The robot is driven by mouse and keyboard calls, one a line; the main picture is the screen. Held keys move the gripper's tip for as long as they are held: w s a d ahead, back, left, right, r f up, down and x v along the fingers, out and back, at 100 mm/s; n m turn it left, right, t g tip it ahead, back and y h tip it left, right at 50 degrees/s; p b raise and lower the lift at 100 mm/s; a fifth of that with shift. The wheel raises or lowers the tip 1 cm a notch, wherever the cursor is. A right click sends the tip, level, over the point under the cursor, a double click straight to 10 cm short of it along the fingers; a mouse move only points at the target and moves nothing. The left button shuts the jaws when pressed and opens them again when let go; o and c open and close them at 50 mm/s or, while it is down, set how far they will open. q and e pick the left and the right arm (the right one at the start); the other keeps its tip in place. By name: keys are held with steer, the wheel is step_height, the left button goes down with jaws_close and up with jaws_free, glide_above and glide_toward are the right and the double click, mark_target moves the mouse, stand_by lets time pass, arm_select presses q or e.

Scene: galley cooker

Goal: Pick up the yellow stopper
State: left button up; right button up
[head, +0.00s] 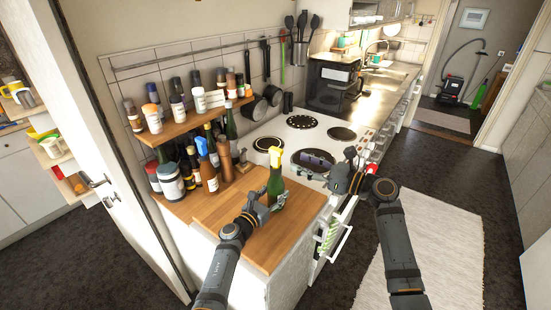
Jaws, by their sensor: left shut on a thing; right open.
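The yellow stopper (275,156) sits at the top of a green bottle (275,180), which stands upright at the front of the wooden worktop (220,207). My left gripper (274,199) is shut on the lower part of this bottle, and its fingers hide some of the glass. My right gripper (338,177) is open, to the right of the bottle by the front edge of the cooker. It is apart from the stopper.
A white cooker (264,132) with dark hotplates lies behind the bottle. A pale rug (450,235) lies on the dark floor at right.

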mark_target(282, 154)
steer(key=x, duration=1)
steer(key=shift+w+a+r, duration=0.1)
steer(key=shift+w+r, duration=0.1)
jaws_close()
